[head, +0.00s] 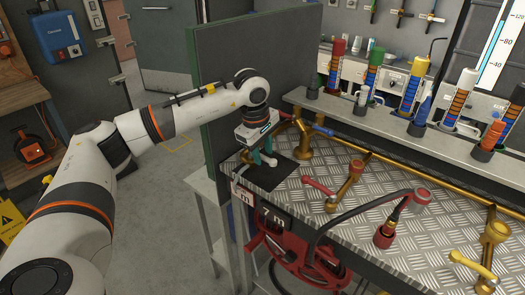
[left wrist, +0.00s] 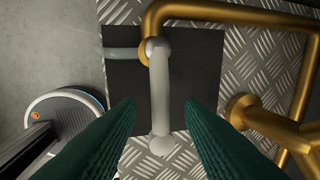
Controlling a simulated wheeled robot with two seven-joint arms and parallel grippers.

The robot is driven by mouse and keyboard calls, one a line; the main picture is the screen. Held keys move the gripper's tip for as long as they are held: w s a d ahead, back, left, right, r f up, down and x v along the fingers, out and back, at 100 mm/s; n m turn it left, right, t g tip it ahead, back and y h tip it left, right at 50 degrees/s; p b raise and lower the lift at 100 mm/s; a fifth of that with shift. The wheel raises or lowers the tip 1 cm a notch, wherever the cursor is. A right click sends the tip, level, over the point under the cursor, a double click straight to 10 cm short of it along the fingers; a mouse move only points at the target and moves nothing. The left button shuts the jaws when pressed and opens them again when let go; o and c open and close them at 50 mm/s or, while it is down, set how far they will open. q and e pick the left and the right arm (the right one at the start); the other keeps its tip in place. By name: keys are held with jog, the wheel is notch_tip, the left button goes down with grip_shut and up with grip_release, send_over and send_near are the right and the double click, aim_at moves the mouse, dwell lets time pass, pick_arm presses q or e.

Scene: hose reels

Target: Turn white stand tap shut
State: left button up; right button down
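The white stand tap shows in the left wrist view as a pale lever (left wrist: 160,95) on a brass pipe (left wrist: 220,14), above a black mat (left wrist: 200,70). The lever runs from the pipe down the picture to a rounded end. My left gripper (left wrist: 160,112) is open, with its green fingers on either side of the lever and a visible gap on each side. In the head view my left gripper (head: 262,159) points down over the near left corner of the metal bench and largely hides the tap. My right gripper is in neither view.
Brass pipework (head: 375,155) runs along the tread-plate bench (head: 420,235). Taps with a blue lever (head: 322,130), red lever (head: 318,187) and yellow lever (head: 470,264) stand to the right. A dark green panel (head: 235,85) rises behind my left arm. A red hose reel (head: 300,258) hangs below.

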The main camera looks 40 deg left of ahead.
pick_arm(q)
notch_tip(320, 180, up, 12)
jog(key=s, duration=0.2)
jog(key=shift+s+f+b, duration=0.15)
jog(key=shift+f+b, duration=0.05)
jog(key=shift+b, duration=0.2)
jog(key=shift+a+f, duration=0.1)
